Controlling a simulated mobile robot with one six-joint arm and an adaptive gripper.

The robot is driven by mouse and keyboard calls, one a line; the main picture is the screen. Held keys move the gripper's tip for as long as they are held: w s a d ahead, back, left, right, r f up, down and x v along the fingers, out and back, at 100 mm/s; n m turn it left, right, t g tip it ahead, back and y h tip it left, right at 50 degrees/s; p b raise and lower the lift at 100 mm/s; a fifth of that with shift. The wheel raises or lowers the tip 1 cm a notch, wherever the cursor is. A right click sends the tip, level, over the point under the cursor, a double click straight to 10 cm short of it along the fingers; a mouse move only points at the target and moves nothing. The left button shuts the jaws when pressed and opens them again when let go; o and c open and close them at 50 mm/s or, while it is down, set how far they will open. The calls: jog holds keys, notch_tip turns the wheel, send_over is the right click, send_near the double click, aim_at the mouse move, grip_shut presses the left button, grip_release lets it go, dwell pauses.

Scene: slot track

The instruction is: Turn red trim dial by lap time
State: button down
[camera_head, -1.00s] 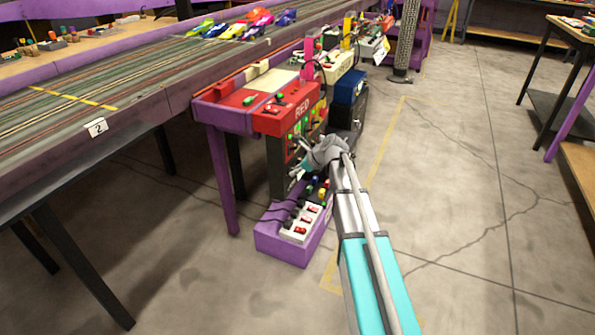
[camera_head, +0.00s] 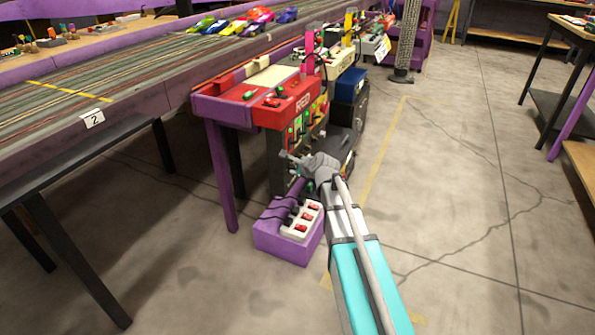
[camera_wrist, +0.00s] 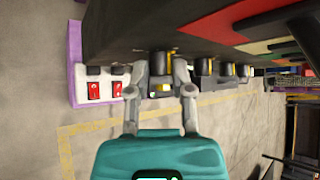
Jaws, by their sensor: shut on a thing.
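The red station (camera_head: 287,106), marked RED, stands at the track's near side, with a dark panel of coloured knobs (camera_head: 303,130) below it. My gripper (camera_head: 290,163) is at the lower part of this panel in the head view. In the wrist view, my gripper (camera_wrist: 160,88) has its two fingers on either side of a black knob (camera_wrist: 159,66) on the dark panel (camera_wrist: 120,30), shut on it. A yellow-green patch shows under the knob. Whether this knob is the red trim dial, and where its pointer stands, I cannot tell.
A purple box with a white switch strip (camera_head: 303,222) and red switches stands on the floor just below my gripper. More black knobs (camera_wrist: 203,66) sit to the right in the wrist view. A black case (camera_head: 342,143) stands behind. The floor at right is clear.

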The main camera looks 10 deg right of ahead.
jog(key=shift+s+a+f+n+t, duration=0.1)
jog(key=shift+s+a+n+t, duration=0.05)
jog(key=shift+a+n+t, duration=0.2)
jog(key=shift+d, duration=0.1)
jog(key=c, duration=0.5)
grip_release()
jog(key=shift+c, duration=0.2)
jog(key=shift+o, duration=0.2)
jog(key=shift+d, duration=0.1)
jog(key=shift+r, duration=0.2)
